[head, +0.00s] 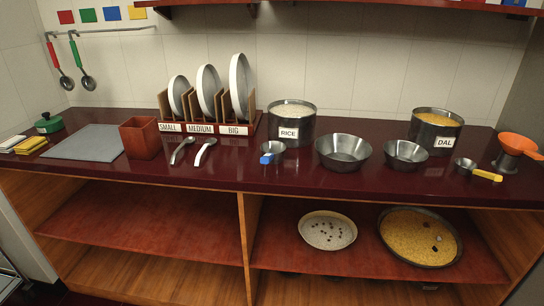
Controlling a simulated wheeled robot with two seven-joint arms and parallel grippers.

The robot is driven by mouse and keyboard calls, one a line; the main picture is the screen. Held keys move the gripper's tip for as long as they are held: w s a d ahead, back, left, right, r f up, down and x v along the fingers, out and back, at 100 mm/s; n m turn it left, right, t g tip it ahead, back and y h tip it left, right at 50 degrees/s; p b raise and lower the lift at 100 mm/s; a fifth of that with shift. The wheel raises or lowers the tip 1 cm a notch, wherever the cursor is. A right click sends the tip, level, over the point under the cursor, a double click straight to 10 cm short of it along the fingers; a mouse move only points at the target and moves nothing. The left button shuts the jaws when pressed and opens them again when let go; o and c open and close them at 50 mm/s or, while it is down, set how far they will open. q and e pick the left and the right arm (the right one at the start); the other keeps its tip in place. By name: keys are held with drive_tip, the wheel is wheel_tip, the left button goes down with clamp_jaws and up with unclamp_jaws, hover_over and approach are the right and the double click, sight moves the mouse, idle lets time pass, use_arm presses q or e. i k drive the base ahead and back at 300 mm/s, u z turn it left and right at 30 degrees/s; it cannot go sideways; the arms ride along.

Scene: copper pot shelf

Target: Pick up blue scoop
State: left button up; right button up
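The blue scoop (271,153) is a small metal cup with a blue handle pointing toward the front edge. It rests on the dark red counter (230,178), in front of the pot labelled RICE (291,118). A similar scoop with a yellow handle (478,170) lies at the right, left of an orange funnel (518,146). Neither of my grippers shows in the head view.
Two metal bowls (342,150) (405,155) stand right of the blue scoop, and the DAL pot (436,128) behind them. Two spoons (204,152), a wooden box (140,138) and a plate rack (208,122) are to the left. The counter strip in front is clear.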

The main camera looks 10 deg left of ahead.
sight(270, 155)
drive_tip(key=u, duration=2.1)
drive_tip(key=i, duration=1.35)
drive_tip(key=z, duration=3.55)
